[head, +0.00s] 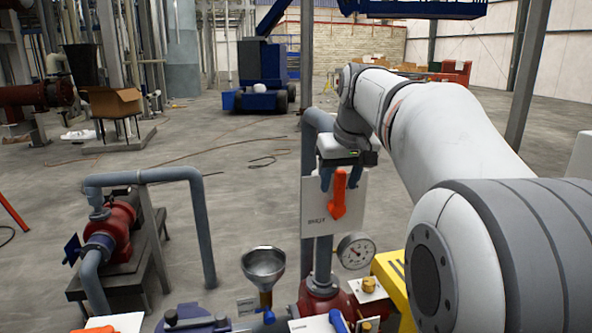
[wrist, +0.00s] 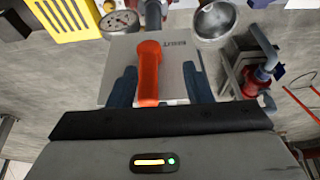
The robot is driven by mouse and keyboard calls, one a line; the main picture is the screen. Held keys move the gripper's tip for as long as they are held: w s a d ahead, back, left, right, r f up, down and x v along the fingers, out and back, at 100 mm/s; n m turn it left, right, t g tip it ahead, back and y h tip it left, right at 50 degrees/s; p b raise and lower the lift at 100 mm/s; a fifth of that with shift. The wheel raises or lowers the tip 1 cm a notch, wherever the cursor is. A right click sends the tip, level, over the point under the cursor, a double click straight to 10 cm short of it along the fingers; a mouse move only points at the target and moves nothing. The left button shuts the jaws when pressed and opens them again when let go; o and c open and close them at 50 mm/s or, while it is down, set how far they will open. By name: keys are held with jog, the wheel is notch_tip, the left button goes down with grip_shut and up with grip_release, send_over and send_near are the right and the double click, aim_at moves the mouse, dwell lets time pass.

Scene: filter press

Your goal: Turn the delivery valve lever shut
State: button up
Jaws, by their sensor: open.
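An orange lever (head: 339,195) hangs down in front of a white plate (head: 314,212) on the grey upright pipe. In the wrist view the orange lever (wrist: 149,72) lies in the space between my two fingers, and the plate (wrist: 172,58) is behind it. My gripper (head: 341,180) is at the upper part of the lever in the head view. The fingers are apart in the wrist view (wrist: 159,86), one on each side of the lever, with gaps showing. The lettering on the plate is too small to read surely.
A pressure gauge (head: 355,251) and a yellow box (head: 392,280) stand right of the pipe. A metal funnel (head: 264,264) is to the left. A blue handle (head: 338,320) is low in front. A red pump (head: 115,224) with grey piping stands further left. Open floor lies behind.

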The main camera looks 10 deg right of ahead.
aim_at(339, 184)
jog(key=r, duration=0.1)
jog(key=w+d+r, duration=0.1)
jog(key=w+r, duration=0.1)
jog(key=shift+d+r, duration=0.1)
jog(key=shift+d, duration=0.3)
jog(key=p+x, duration=0.1)
jog(key=x, duration=0.6)
jog(key=shift+w+f, duration=0.25)
jog(key=shift+c, duration=0.2)
grip_shut()
